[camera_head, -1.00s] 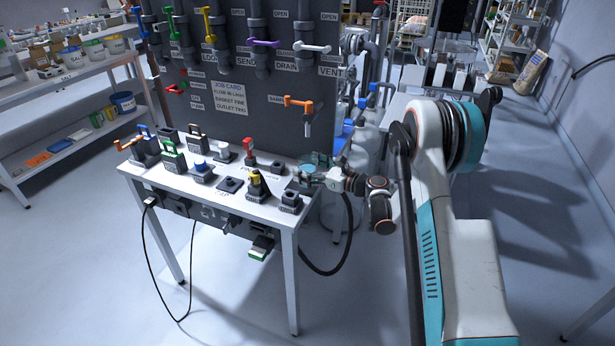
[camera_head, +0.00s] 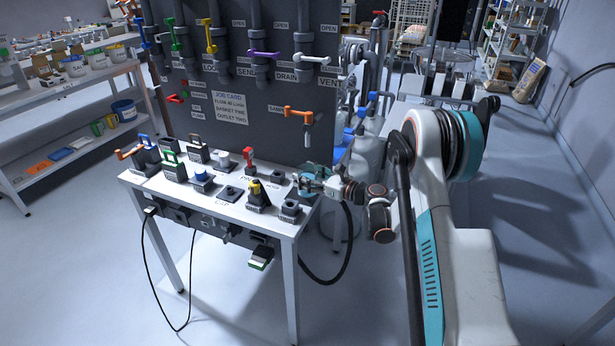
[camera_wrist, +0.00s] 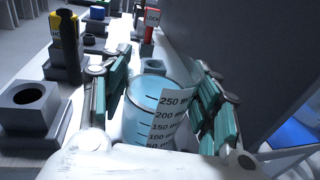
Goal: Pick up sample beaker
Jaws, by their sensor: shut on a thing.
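The sample beaker (camera_wrist: 152,112) is a clear, blue-tinted cup with volume marks, in the middle of the wrist view. It looks upright. My gripper (camera_wrist: 160,95) has one teal-padded finger on each side of it and is shut on it. In the head view my gripper (camera_head: 312,178) is at the right end of the white bench. The beaker is small there and largely hidden by the fingers. I cannot tell whether its base touches the bench top.
The bench (camera_head: 232,207) carries several dark holders, including an empty socket block (camera_wrist: 28,108) left of my gripper. A yellow-and-black item (camera_head: 257,194) stands nearby. A dark panel (camera_head: 250,110) with coloured valve handles rises behind. An orange handle (camera_head: 298,112) hangs above my gripper.

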